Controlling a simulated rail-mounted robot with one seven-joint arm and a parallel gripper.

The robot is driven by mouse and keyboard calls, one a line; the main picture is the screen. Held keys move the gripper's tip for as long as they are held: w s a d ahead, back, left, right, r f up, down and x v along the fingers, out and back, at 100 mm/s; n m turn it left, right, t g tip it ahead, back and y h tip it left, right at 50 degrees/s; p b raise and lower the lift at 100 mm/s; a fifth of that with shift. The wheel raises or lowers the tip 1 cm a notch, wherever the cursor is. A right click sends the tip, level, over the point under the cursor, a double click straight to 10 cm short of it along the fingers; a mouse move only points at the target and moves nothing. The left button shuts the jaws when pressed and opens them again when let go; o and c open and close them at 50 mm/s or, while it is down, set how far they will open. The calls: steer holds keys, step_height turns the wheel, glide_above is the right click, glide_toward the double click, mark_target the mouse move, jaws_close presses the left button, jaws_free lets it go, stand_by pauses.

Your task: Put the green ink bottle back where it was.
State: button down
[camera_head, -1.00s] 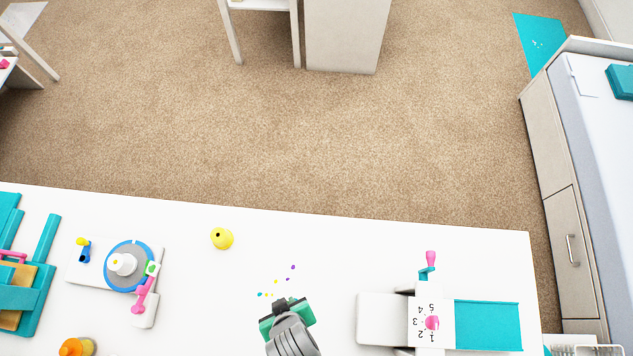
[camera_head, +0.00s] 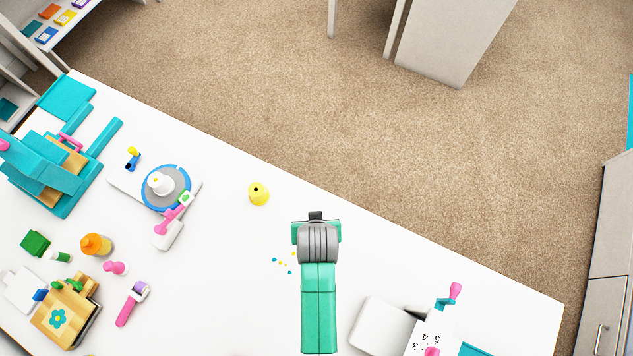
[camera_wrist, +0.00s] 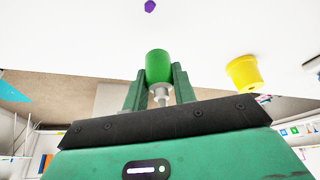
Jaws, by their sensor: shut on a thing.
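My gripper (camera_head: 316,232) is over the white table in the head view, right of the scattered confetti. In the wrist view my gripper (camera_wrist: 158,86) is shut on the green ink bottle (camera_wrist: 159,66). The bottle is a green cylinder with a pale neck and nozzle on the side toward the palm. The hand and arm hide the bottle in the head view. I cannot tell whether the bottle touches the table.
A yellow cone-like pot (camera_head: 258,194) stands left of my gripper. A turntable device (camera_head: 181,184), an orange bottle (camera_head: 96,244) and a wooden box with a flower (camera_head: 58,318) are farther left. A white numbered device (camera_head: 435,335) is at lower right. The white table (camera_head: 225,270) has bare room left of my arm.

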steer(key=shift+s+b+x, duration=0.15)
steer(key=shift+b+x, duration=0.1)
steer(key=shift+x, duration=0.65)
steer(key=shift+s+b+x, duration=0.15)
steer(key=shift+b+x, duration=0.05)
steer(key=shift+x, duration=0.7)
steer(key=shift+d+f, duration=0.15)
steer(key=shift+f, duration=0.05)
steer(key=c, duration=1.1)
jaws_free()
steer(key=shift+c, duration=0.2)
steer(key=p+v, duration=0.2)
steer(key=v, duration=1)
steer(key=shift+p, duration=0.4)
steer(key=shift+r, duration=0.1)
